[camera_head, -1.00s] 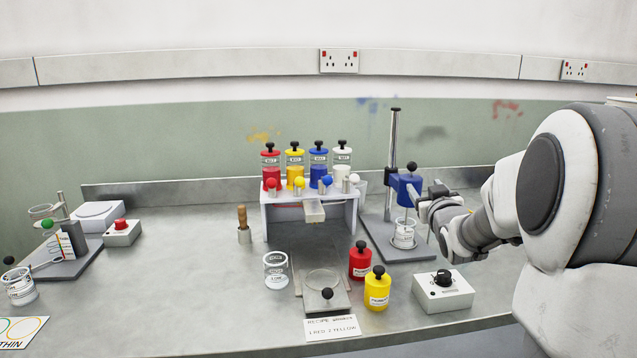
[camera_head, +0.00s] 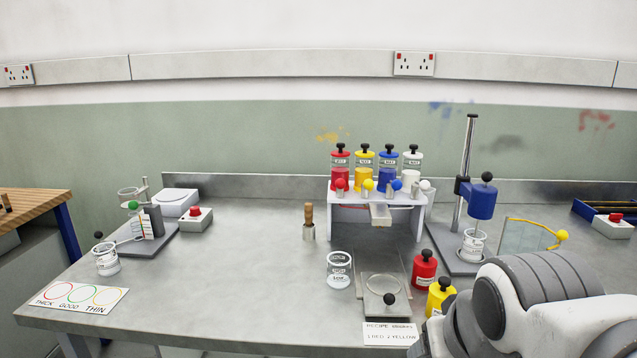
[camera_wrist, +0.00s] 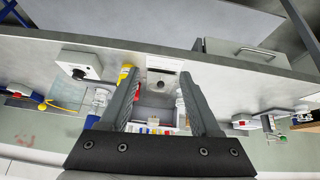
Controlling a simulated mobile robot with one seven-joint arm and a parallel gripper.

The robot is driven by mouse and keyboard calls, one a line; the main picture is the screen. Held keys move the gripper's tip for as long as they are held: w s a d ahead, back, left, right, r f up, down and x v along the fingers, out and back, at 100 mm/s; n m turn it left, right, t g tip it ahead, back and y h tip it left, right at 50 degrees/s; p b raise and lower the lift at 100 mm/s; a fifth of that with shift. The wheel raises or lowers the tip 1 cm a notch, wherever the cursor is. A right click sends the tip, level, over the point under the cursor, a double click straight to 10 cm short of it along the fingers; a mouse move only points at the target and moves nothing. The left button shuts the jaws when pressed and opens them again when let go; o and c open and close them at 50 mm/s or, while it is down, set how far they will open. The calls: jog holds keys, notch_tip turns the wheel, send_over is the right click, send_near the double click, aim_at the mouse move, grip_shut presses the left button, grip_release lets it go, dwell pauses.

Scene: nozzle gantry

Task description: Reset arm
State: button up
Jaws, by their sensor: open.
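My gripper (camera_wrist: 159,75) is open in the wrist view, with its two dark fingers spread and nothing held between them. The bench shows upside down there, below and beyond the fingers. In the head view my arm fills the lower right corner, and the fingers cannot be made out. The arm is apart from the blue stirrer (camera_head: 481,202), which stands on its post with a labelled beaker (camera_head: 472,245) under it.
A white rack (camera_head: 425,215) carries red, yellow, blue and white bottles. Red (camera_head: 424,270) and yellow (camera_head: 436,296) pots stand near my arm. A clear beaker (camera_head: 339,270) and a recipe card (camera_head: 390,334) are in front. The left-middle bench (camera_head: 240,285) is clear.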

jog(key=s+r+g+p, duration=0.1)
jog(key=s+r+p, duration=0.2)
jog(key=r+p, duration=1.2)
jog(key=shift+s+a+y+p, duration=0.35)
jog(key=shift+a+p, duration=0.1)
jog(key=shift+p, duration=0.2)
jog(key=shift+d+f, duration=0.1)
jog(key=shift+d, duration=0.05)
